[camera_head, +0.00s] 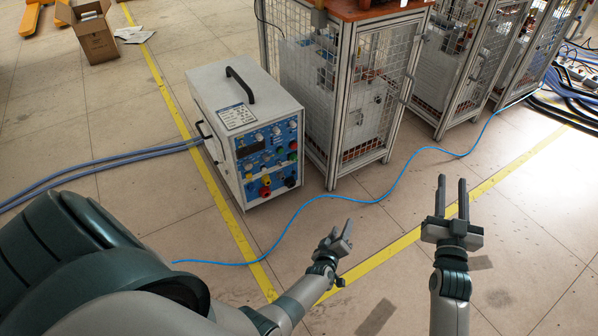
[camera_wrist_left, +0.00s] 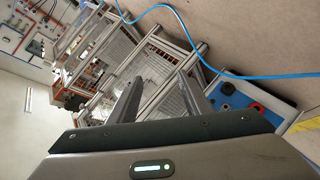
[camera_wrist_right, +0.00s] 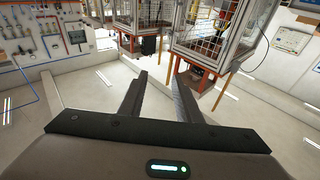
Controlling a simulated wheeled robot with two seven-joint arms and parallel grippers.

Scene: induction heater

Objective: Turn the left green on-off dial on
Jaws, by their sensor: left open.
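The white box-shaped heater unit (camera_head: 215,85) stands on the floor left of centre in the head view. Its blue front panel (camera_head: 262,155) carries several small coloured knobs and sockets. Green spots show on the panel, but they are too small to tell which is the left green dial or how it is set. My left gripper (camera_head: 341,233) is open and empty, apart from the panel at its lower right. In the left wrist view, part of a blue panel (camera_wrist_left: 232,97) shows right of the fingers. My right gripper (camera_head: 452,188) is open and empty, further right.
A wire-mesh cabinet (camera_head: 372,95) stands close to the right of the heater, with more cabinets beyond. A blue cable (camera_head: 385,192) snakes across the floor between the heater and my grippers. A cardboard box (camera_head: 95,38) lies far left. Floor in front is otherwise clear.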

